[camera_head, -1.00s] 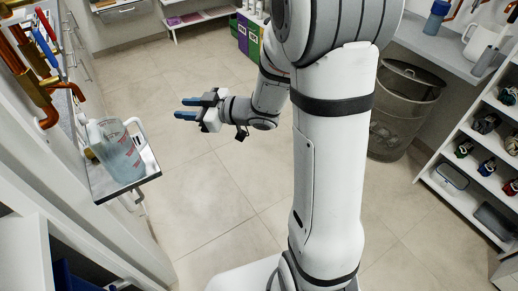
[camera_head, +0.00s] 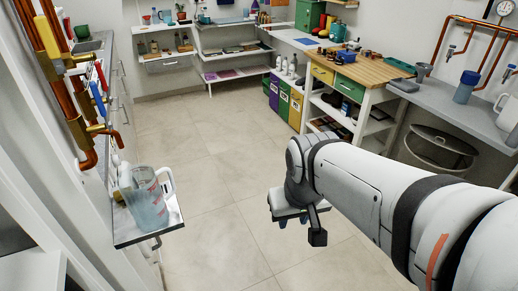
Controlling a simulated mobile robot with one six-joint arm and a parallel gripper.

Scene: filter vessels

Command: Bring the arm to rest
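My arm reaches in from the right side of the head view, folded low over the floor. My gripper (camera_head: 292,217) hangs at its end and points down. Only small blue-grey fingertip parts show below the wrist, so I cannot tell whether the gripper is open or shut. Nothing is seen held in it. It is well apart from the clear measuring jug (camera_head: 149,206), which stands upright on a small wall shelf (camera_head: 176,221) at the left.
Copper pipes with valves (camera_head: 75,62) run down the left wall. A wooden-topped workbench (camera_head: 372,71), coloured bins (camera_head: 284,100) and a grey waste bin (camera_head: 441,150) stand at the back and right. The tiled floor (camera_head: 205,165) in the middle is clear.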

